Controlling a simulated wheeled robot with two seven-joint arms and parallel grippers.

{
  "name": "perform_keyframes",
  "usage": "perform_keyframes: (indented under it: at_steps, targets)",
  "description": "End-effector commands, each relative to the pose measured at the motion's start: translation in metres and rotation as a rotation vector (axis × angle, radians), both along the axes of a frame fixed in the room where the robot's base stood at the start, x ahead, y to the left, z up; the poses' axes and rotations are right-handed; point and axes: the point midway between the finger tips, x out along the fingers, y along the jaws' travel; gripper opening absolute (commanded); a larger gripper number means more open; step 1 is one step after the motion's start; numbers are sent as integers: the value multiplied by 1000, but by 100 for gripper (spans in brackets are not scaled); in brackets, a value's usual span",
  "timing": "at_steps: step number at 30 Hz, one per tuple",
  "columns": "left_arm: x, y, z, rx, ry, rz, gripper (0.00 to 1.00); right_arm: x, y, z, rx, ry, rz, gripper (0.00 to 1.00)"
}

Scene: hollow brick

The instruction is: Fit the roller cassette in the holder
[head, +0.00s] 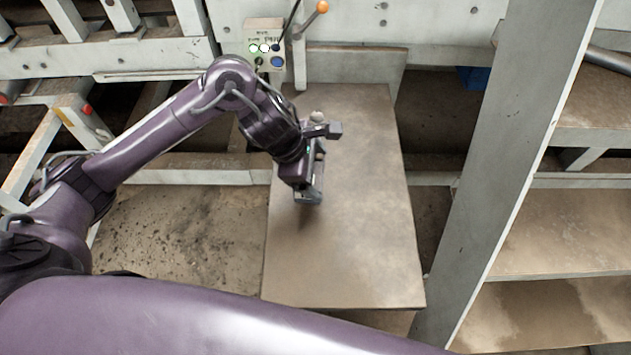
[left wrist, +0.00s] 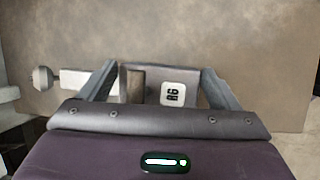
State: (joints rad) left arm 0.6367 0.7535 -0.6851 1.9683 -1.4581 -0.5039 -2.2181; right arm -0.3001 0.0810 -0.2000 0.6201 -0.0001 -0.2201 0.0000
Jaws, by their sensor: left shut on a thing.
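The roller cassette (left wrist: 150,84) is a small grey block with a white label. In the left wrist view it lies between the two fingers of my left gripper (left wrist: 160,86), which is shut on it. In the head view my left gripper (head: 315,168) is over the middle of the table, and the arm hides most of the cassette. A pale bar with a rounded knob (left wrist: 42,79) shows just left of the fingers in the left wrist view. I cannot tell whether it belongs to the cassette. I cannot make out the holder. My right gripper is not in view.
The brown table board (head: 350,265) is clear in front and to the right of my left gripper. A control box (head: 264,40) and an orange-knobbed lever (head: 322,7) stand behind it. A grey upright post (head: 510,150) and shelves (head: 570,235) are on the right.

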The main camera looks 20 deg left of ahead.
Motion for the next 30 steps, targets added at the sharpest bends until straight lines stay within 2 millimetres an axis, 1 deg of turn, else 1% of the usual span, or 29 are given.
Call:
perform_keyframes:
  at_steps: [1,3,7,10,16,21,22,24,25,30]
  targets:
    - [-1,-1,-10,-3,4,1,48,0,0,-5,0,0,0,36]
    - [-2,-1,-22,-3,7,3,48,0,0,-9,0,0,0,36]
    - [-1,0,-37,0,5,1,48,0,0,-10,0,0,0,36]
    - [0,0,-40,-1,1,2,48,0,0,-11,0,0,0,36]
    - [0,0,-40,0,0,1,48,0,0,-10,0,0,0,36]
    - [0,0,-45,-1,1,0,48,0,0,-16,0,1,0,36]
    - [-1,0,-44,0,3,0,88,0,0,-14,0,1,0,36]
    - [-1,0,-44,0,3,0,97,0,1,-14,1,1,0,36]
    - [-1,0,-44,0,3,0,100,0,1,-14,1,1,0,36]
    - [-1,0,-43,0,3,0,100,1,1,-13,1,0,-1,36]
